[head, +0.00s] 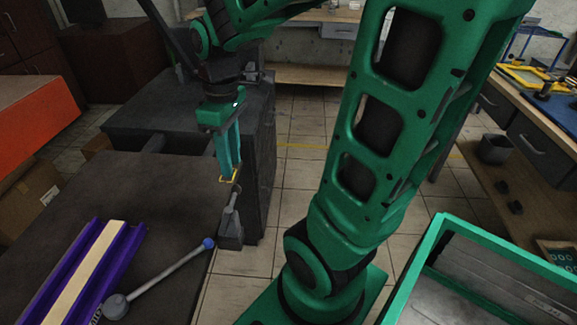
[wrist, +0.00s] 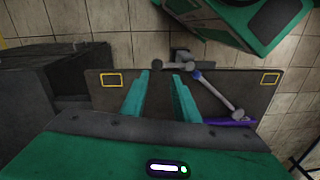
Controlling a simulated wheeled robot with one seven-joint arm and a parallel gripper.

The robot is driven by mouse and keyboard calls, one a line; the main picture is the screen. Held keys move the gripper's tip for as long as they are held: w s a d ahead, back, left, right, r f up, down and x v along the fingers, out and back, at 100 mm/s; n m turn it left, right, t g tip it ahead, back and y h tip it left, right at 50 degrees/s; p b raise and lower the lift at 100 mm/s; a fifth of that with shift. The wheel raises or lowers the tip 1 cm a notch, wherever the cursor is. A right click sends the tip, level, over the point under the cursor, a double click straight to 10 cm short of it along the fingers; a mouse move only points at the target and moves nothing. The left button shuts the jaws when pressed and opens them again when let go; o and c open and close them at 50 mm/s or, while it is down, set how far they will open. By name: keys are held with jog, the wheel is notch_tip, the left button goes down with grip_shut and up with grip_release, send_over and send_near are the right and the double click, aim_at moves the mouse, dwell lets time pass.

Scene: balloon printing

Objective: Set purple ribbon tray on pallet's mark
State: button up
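The purple ribbon tray (head: 82,275), with a long pale strip along its middle, lies on a dark grey flat surface (head: 160,225) at the lower left of the head view. A purple edge (wrist: 228,121) shows low on the right in the wrist view; the rest is hidden. My gripper (head: 229,178) points down, away from the tray, near a small yellow outlined mark. In the wrist view my gripper (wrist: 160,82) has its fingers apart with nothing between them. Two yellow rectangular marks, left (wrist: 110,80) and right (wrist: 270,78), lie on a dark surface. I cannot tell which is the pallet's mark.
A metal lever with a blue knob (head: 208,244) lies close to the tray. A dark grey block (head: 258,150) stands behind my gripper. An orange-topped table (head: 35,110) is at the left. A workbench (head: 545,110) stands at the right, with tiled floor (head: 300,165) between.

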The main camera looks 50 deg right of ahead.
jog(key=s+d+f+m, duration=0.1)
jog(key=s+d+m, duration=0.6)
jog(key=s+m, duration=0.4)
jog(key=shift+s+d+m, duration=0.25)
jog(key=shift+s+m, duration=0.05)
jog(key=shift+s, duration=0.55)
